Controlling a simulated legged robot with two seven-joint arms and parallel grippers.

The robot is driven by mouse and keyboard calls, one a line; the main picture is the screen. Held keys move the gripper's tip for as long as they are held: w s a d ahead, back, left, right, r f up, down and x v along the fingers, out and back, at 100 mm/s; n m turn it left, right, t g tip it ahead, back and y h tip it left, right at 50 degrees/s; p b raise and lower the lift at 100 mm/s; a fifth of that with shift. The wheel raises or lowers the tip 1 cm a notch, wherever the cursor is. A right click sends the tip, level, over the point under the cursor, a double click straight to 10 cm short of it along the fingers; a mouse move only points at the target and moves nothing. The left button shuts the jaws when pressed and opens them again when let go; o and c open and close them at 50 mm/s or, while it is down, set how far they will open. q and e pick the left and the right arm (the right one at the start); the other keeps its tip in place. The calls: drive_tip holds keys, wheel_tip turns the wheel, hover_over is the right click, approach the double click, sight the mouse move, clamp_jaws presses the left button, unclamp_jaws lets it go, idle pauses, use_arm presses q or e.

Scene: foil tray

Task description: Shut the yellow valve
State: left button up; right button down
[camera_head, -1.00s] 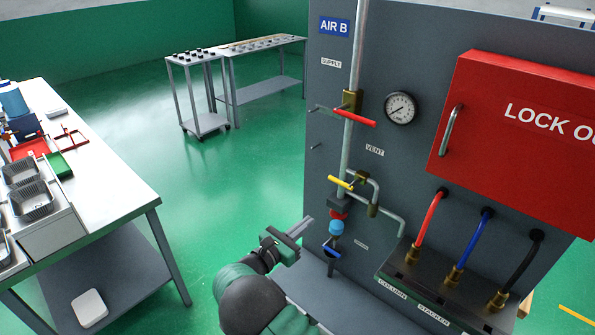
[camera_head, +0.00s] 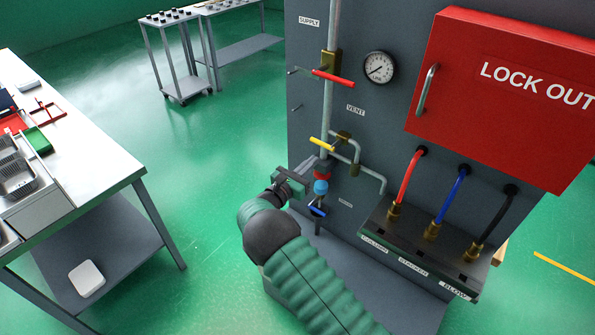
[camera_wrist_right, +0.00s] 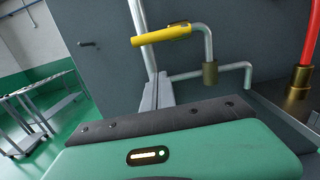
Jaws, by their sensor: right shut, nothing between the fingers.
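The yellow valve handle (camera_head: 322,143) sits on the pipework of the grey panel, below the VENT label, and points left and slightly up from its brass body. In the right wrist view the yellow handle (camera_wrist_right: 162,37) lies across the upper middle, sloping slightly, in front of the vertical pipe. My right gripper (camera_head: 312,166) is just below the yellow handle, beside the pipe, apart from it. Its shut, empty fingers (camera_wrist_right: 157,92) show below the handle in the right wrist view. My left gripper is not in view.
A red handle (camera_head: 333,78) is above and a blue handle (camera_head: 318,211) below on the same pipe. A gauge (camera_head: 379,67), a red lock-out box (camera_head: 500,95) and coloured hoses are to the right. A bench (camera_head: 100,160) stands left; green floor lies between.

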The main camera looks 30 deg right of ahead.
sight(322, 144)
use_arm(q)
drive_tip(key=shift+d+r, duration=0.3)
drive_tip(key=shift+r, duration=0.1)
use_arm(e)
drive_tip(key=shift+w+d+r+m, duration=0.1)
drive_tip(key=shift+d+r+m, duration=0.15)
drive_tip(key=shift+r, duration=0.7)
drive_tip(key=shift+w+d+r+m, duration=0.1)
drive_tip(key=shift+r+m, duration=0.15)
drive_tip(key=shift+r, duration=0.7)
